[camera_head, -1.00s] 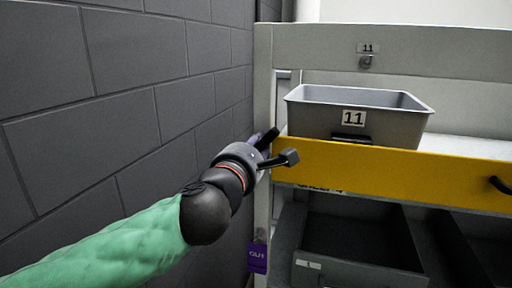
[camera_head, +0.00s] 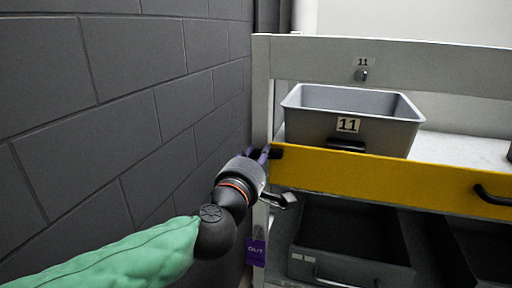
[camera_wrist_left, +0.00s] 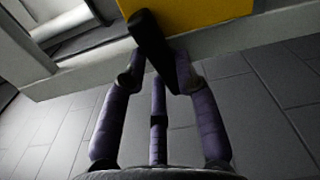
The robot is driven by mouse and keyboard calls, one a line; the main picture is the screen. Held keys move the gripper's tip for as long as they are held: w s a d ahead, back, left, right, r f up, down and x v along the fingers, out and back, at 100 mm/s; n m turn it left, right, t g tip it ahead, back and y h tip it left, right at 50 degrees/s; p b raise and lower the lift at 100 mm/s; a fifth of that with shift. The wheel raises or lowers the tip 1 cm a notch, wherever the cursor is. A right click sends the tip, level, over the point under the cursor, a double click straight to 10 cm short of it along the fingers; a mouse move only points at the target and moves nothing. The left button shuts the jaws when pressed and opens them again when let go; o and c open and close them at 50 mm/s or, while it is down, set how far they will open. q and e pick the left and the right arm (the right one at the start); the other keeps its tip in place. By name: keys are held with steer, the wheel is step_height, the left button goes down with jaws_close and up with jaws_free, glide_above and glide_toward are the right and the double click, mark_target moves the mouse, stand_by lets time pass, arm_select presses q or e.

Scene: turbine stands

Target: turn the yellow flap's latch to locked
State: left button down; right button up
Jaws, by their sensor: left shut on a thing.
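The yellow flap (camera_head: 390,177) runs across the front of the shelf, below the grey bin marked 11. Its black latch (camera_head: 277,153) is at the flap's left end. My left gripper (camera_head: 266,154) is at this end, with its purple fingers on the latch. In the left wrist view the black latch (camera_wrist_left: 150,38) reaches from the yellow flap (camera_wrist_left: 205,12) down between the fingertips of my left gripper (camera_wrist_left: 160,75), which is shut on it. The fingers partly hide the latch, and I cannot read whether it is locked. My right gripper is not in view.
A grey bin (camera_head: 310,125) stands on the shelf behind the flap. A dark drawer (camera_head: 345,268) is below. A dark block wall (camera_head: 120,100) stands close on the left. A purple tag (camera_head: 256,252) hangs on the shelf post. The flap has a black handle (camera_head: 492,196) at right.

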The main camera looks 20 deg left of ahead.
arm_select(q)
steer(key=shift+d+m+p, duration=0.1)
steer(key=shift+m+p, duration=0.45)
steer(key=shift+m, duration=0.45)
steer(key=shift+f, duration=0.1)
steer(key=c, duration=0.9)
jaws_free()
steer(key=shift+c, duration=0.2)
steer(key=s, duration=1.2)
steer(key=shift+a, duration=0.2)
